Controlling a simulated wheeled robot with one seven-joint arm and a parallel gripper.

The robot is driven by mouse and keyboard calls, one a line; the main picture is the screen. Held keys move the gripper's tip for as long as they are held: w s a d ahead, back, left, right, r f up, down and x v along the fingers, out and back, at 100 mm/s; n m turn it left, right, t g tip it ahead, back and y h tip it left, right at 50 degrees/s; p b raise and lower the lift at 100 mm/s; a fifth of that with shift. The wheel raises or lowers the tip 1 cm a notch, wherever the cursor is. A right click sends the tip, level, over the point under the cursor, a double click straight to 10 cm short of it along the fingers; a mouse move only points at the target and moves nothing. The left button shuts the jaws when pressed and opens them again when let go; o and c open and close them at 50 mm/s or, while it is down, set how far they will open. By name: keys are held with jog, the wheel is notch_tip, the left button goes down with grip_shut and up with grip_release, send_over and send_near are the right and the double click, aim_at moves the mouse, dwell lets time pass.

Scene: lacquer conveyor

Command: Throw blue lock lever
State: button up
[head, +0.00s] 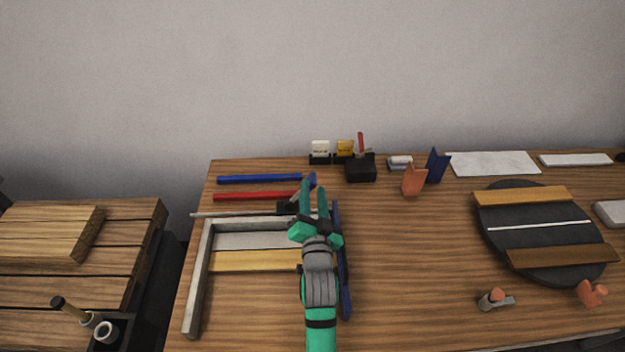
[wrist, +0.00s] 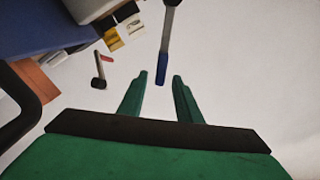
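The blue lock lever (wrist: 162,68) shows in the wrist view as a grey shaft with a blue grip end. Its blue end lies in line with the gap between my fingertips, and neither finger visibly presses on it. In the head view the lever's blue top (head: 312,179) shows just behind my fingers, above a small black block (head: 287,208); the rest is hidden by my gripper. My gripper (head: 314,188) is open, with its two green fingers apart, also seen in the wrist view (wrist: 160,77). I cannot tell how deep the lever sits between them.
A frame (head: 197,285) with pale and yellow strips lies below my arm. A blue bar (head: 258,179) and a red bar (head: 255,196) lie left. A black box with a red lever (head: 361,172) stands right of my gripper. A dark round disc (head: 545,237) lies far right.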

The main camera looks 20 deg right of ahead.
aim_at(313, 187)
jog(key=shift+x, duration=2.55)
jog(key=shift+c, duration=0.3)
grip_shut()
